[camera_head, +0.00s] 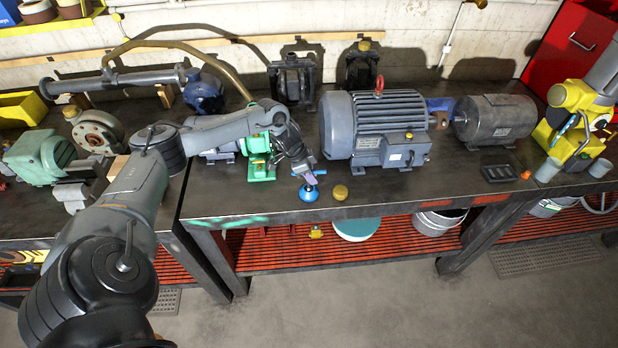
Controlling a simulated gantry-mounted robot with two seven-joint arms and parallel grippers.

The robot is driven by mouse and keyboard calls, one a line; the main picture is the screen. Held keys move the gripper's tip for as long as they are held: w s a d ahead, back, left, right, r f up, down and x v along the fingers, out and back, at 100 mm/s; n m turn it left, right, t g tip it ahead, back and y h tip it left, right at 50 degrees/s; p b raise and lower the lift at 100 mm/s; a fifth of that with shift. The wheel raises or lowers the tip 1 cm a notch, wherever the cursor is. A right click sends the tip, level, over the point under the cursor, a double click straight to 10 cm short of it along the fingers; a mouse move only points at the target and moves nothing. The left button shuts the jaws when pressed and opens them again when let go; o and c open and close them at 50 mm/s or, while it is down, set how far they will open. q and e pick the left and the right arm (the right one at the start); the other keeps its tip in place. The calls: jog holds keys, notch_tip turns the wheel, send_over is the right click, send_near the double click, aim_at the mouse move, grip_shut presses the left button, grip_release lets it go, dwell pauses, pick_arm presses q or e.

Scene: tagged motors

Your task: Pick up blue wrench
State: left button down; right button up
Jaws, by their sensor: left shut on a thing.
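My left arm reaches in from the lower left across the dark workbench (400,192). My left gripper (308,179) is at the bench's front part, low over the top. It is shut on a thin blue piece, which looks like the blue wrench (320,174). Only short ends of the wrench show beside the fingers; the rest is hidden. I cannot tell whether it still touches the bench. A round blue piece (308,193) sits just below the fingertips, near the front edge. My right gripper is not in view.
A big grey motor (378,130) stands right of the gripper, with a darker motor (495,120) beyond. A green part (260,160) is close on the left. A small brass-coloured cylinder (340,192) stands near the front edge. A yellow machine (575,120) stands far right.

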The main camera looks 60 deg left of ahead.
pick_arm(q)
jog(key=shift+r, duration=0.2)
jog(key=shift+r, duration=0.45)
jog(key=r, duration=0.3)
jog(key=shift+w+d+r, duration=0.1)
jog(key=shift+w+d, duration=0.05)
jog(key=shift+d, duration=0.1)
jog(key=w+d+r, duration=0.3)
jog(key=d+r, duration=0.3)
jog(key=d, duration=0.4)
jog(key=shift+d+r, duration=0.3)
jog(key=shift+d, duration=0.05)
jog(key=shift+w, duration=0.1)
jog(key=c, duration=1.7)
grip_release()
grip_shut()
